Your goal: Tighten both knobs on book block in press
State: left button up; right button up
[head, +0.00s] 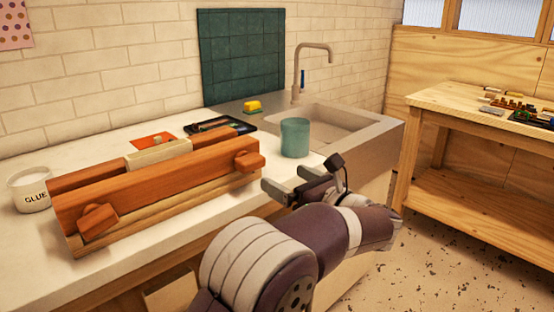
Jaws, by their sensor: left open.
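The wooden press (160,193) stands on the white counter at the left, its long orange-brown front board facing me. A pale book block (158,152) sits between its boards, with its top edge showing. One wooden knob (98,221) is on the front board's left end. The other knob (249,161) is on its right end. My left gripper (271,186) is open and empty, just right of and below the right knob, apart from it, with its fingers pointing left. My right gripper is not in view.
A white glue pot (29,190) stands left of the press. A teal cup (295,137) stands behind my left gripper, near the sink (340,127). A dark tray (218,126) and an orange card (153,140) lie behind the press. A wooden workbench (480,118) is at the right.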

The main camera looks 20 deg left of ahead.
aim_at(255, 162)
pick_arm(q)
jog(key=shift+n, duration=0.5)
jog(key=x, duration=1.2)
jog(key=shift+a+r, duration=0.2)
jog(key=shift+a, duration=0.25)
jog(key=c, duration=1)
